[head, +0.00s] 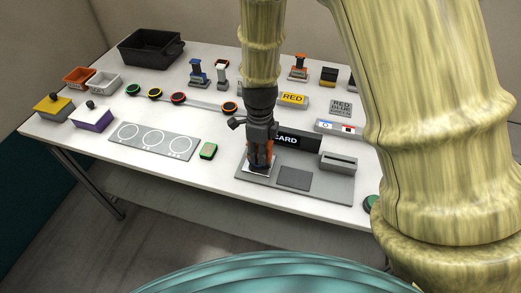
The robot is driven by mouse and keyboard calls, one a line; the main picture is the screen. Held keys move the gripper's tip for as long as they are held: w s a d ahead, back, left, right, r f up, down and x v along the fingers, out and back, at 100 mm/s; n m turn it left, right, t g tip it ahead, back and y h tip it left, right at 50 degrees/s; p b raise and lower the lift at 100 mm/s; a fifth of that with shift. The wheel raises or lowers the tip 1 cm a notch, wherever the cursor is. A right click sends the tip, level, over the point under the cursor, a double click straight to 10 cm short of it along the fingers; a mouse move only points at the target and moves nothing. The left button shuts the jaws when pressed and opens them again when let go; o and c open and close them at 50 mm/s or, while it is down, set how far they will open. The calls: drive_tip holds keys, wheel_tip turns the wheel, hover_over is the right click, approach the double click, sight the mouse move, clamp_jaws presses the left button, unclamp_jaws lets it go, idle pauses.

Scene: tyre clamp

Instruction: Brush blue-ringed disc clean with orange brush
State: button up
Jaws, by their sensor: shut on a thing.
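My gripper (260,161) points down over the left part of the grey plate with the CARD sign, low and close to it. It is shut on a mostly hidden thing; orange shows between and beside the dark fingers, and a pale flat patch (256,169) shows under the tips. I cannot tell whether the held thing is the orange brush. An orange-topped tool (299,66) stands upright at the back of the table, right of my arm. Several dark discs with coloured rings lie to the left: green (133,90), yellow-orange (155,94), red (178,98). I cannot make out a blue-ringed disc.
The grey card plate (315,196) carries a slotted block (338,162).

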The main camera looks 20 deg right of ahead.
drive_tip(key=shift+s+d, duration=0.1)
drive_tip(key=shift+s+d+p, duration=0.25)
drive_tip(key=shift+d+p, duration=0.05)
drive_tip(key=shift+d, duration=0.1)
drive_tip(key=shift+a, duration=0.1)
drive_tip(key=shift+w+a+p, duration=0.5)
drive_tip(key=shift+w+a, duration=0.2)
drive_tip(key=shift+a, duration=0.2)
drive_tip(key=shift+s+d, duration=0.7)
drive_tip(key=shift+d, duration=0.3)
drive_tip(key=shift+a, duration=0.1)
